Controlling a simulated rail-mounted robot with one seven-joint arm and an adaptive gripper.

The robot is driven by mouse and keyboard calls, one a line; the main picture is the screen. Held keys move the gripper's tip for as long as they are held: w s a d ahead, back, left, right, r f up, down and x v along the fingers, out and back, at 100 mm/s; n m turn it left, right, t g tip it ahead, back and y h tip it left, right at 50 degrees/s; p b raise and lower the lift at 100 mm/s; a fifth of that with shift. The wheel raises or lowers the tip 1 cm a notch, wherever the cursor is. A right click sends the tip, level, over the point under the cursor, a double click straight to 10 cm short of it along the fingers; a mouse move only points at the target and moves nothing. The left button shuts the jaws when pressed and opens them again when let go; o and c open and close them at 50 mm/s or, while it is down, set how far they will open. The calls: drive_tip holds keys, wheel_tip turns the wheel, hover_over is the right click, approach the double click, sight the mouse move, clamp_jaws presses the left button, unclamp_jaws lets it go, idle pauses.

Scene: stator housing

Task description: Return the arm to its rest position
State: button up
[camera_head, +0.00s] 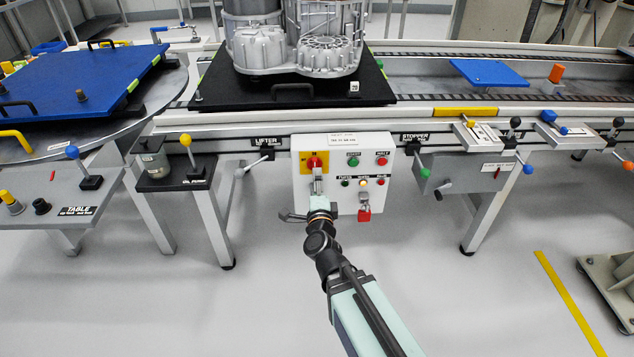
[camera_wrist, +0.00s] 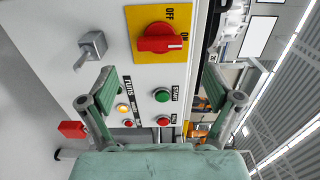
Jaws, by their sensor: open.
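My arm reaches up from the bottom of the head view toward a white control box on the front of the line. My gripper (camera_head: 318,184) is in front of the box, below its red rotary switch (camera_head: 316,163). In the wrist view my gripper (camera_wrist: 160,82) has its two fingers spread wide, with nothing held between them. The red switch (camera_wrist: 160,38) on its yellow plate shows beyond the fingers, apart from them. The gripper partly covers the lower left of the box in the head view.
The control box (camera_head: 342,148) has several buttons, a lit amber lamp (camera_head: 362,183) and a red padlock (camera_head: 364,213). A grey lever (camera_wrist: 93,45) sticks out close to one finger in the wrist view. A metal housing (camera_head: 300,45) stands above. Clear floor lies below.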

idle(0.5)
drive_tip(key=s+a+f+n+g+y, duration=0.3)
drive_tip(key=a+f+n+g, duration=0.1)
drive_tip(key=f+n, duration=0.25)
drive_tip(key=s+a+f+n+g+y, duration=0.25)
drive_tip(key=s+f+n+g, duration=0.2)
drive_tip(key=f, duration=0.35)
drive_tip(key=s+d+f+n+g+h, duration=0.2)
drive_tip(key=s+d+f+n+g, duration=0.15)
drive_tip(key=s+f, duration=0.35)
drive_tip(key=s+d+f+n+g+h, duration=0.15)
drive_tip(key=s+d+f+g, duration=0.3)
drive_tip(key=f, duration=0.55)
drive_tip(key=s+d+f+g+h, duration=0.1)
drive_tip(key=s+d+f+g, duration=0.25)
drive_tip(key=s+d, duration=0.5)
drive_tip(key=s+d+f+g+h, duration=0.1)
drive_tip(key=s+d+f+g, duration=0.3)
drive_tip(key=s, duration=0.8)
drive_tip(key=s+d+f+g+h, duration=0.2)
drive_tip(key=s+d+f, duration=0.4)
drive_tip(key=s, duration=0.4)
wheel_tip(320, 180, up, 16)
drive_tip(key=w+t+p, duration=0.1)
drive_tip(key=w+p, duration=0.1)
drive_tip(key=p, duration=1.4)
drive_tip(key=shift+w+d+n+p, duration=0.3)
drive_tip(key=shift+d+n, duration=0.1)
drive_tip(key=shift+d, duration=0.05)
